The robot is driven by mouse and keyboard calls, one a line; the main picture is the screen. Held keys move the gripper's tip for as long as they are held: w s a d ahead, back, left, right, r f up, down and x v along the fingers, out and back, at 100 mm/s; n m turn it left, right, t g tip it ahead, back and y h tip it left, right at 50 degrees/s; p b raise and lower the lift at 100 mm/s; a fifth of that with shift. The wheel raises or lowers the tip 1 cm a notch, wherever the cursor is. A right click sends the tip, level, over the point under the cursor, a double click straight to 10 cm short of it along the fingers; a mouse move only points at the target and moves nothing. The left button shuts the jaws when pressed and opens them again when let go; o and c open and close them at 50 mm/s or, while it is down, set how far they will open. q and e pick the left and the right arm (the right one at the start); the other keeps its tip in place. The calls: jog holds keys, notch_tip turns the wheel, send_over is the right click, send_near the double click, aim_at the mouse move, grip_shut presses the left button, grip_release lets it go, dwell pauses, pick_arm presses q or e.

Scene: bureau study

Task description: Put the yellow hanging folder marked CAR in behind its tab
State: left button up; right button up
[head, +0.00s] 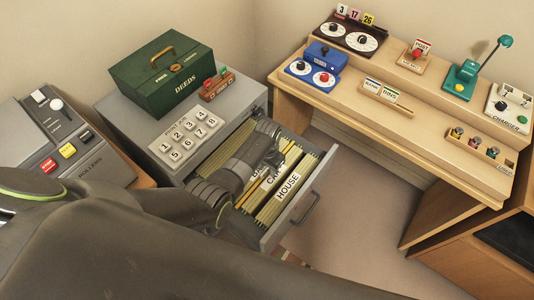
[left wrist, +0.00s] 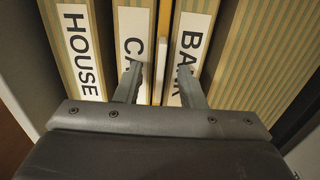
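The open file drawer holds striped hanging files with white tabs reading HOUSE (head: 288,186), CAR (head: 273,177) and BANK, which is partly covered by my arm. In the left wrist view, the yellow folder (left wrist: 165,28) shows as a thin upright edge between the CAR tab (left wrist: 133,38) and the BANK tab (left wrist: 190,45). Any marking on it is hidden. My left gripper (left wrist: 159,72) points down into the drawer. Its fingers are spread, one over the CAR tab and one over the BANK tab, with gaps on both sides of the yellow edge. My right gripper is out of view.
The grey cabinet (head: 122,119) carries a green DEEDS box (head: 165,80) and a numbered key panel (head: 187,134). The drawer front has a handle (head: 309,208). A wooden desk (head: 345,90) with small devices stands to the right. Floor between them is clear.

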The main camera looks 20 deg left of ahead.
pick_arm(q)
notch_tip(320, 180, up, 17)
jog(key=p, duration=0.2)
jog(key=shift+f, duration=0.1)
dwell(0.5)
jog(key=s+a+f+n+t, duration=0.1)
jog(key=s+a+n, duration=0.1)
jog(key=s+a, duration=0.45)
jog(key=s+a+f+n+t, duration=0.15)
jog(key=s+a, duration=0.25)
jog(key=s, duration=0.5)
jog(key=s+a+r+n+t+y, duration=0.1)
jog(key=s+a+r, duration=0.1)
jog(key=s+r, duration=0.35)
jog(key=s+a+r+y, duration=0.1)
jog(key=s+a+r, duration=0.15)
jog(key=s, duration=0.55)
notch_tip(320, 180, down, 26)
jog(key=a+g, duration=0.1)
jog(key=a, duration=0.1)
jog(key=s+d+f+g+h, duration=0.1)
jog(key=s+f, duration=1.4)
jog(key=shift+s+d+f, duration=0.2)
jog(key=shift+d+f, duration=0.1)
jog(key=shift+f, duration=0.05)
